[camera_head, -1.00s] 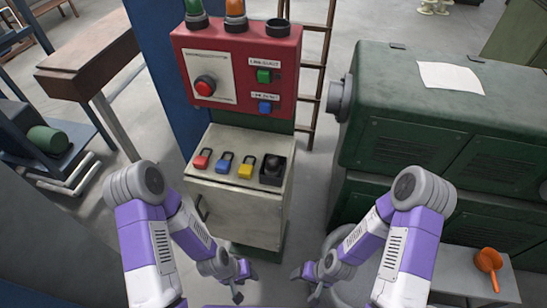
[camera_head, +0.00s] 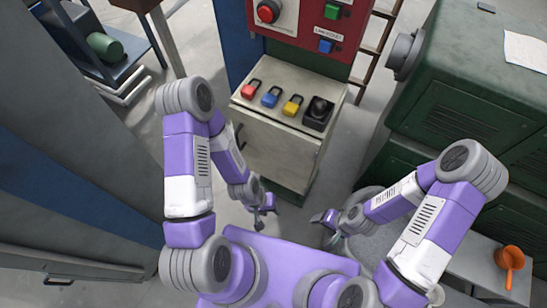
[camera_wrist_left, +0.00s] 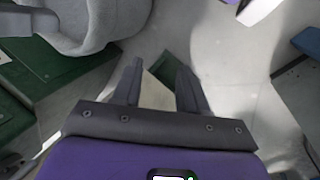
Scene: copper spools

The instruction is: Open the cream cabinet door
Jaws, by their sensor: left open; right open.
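The cream cabinet (camera_head: 291,97) stands in the middle of the head view under a red control box. Its front door (camera_head: 275,155) looks closed, with a dark handle (camera_head: 240,136) on its left side, close behind my left arm in the picture. My left gripper (camera_head: 264,213) hangs low in front of the cabinet, open and empty, apart from the handle. My right gripper (camera_head: 325,219) is open and empty, low to the right of the cabinet.
Red, blue and yellow padlocks (camera_head: 270,97) and a black switch box (camera_head: 318,112) sit on the cabinet top. The red control box (camera_head: 345,35) is above. A green machine (camera_head: 460,75) stands right, with an orange scoop (camera_head: 510,260) nearby. Grey cabinets (camera_head: 70,190) stand left.

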